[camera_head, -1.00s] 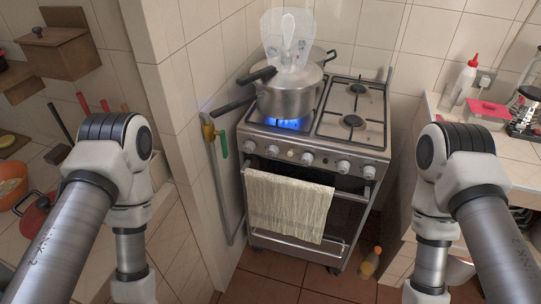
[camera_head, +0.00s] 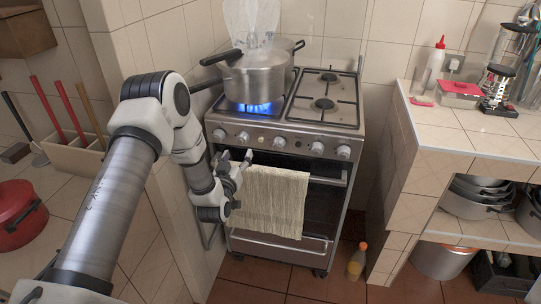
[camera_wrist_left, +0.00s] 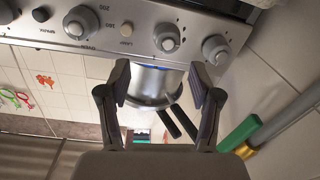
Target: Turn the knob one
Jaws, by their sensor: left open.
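The stove's control panel carries a row of round grey knobs: the leftmost knob (camera_head: 219,135), a second knob (camera_head: 243,138) beside it, and others farther right. Which one is knob one is not marked. My left gripper (camera_head: 237,158) is open and empty, just in front of and below the two left knobs. In the left wrist view the panel is upside down. There the two left knobs (camera_wrist_left: 215,50) (camera_wrist_left: 166,38) lie beyond the open fingers (camera_wrist_left: 158,76), which touch neither. The right gripper is out of view.
A pot (camera_head: 258,78) stands over a blue flame (camera_head: 255,107) on the left burner. A towel (camera_head: 270,200) hangs from the oven handle close to my gripper. A tiled wall (camera_head: 180,235) is close on the left, with a green valve handle (camera_wrist_left: 240,133). A bottle (camera_head: 357,262) stands on the floor.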

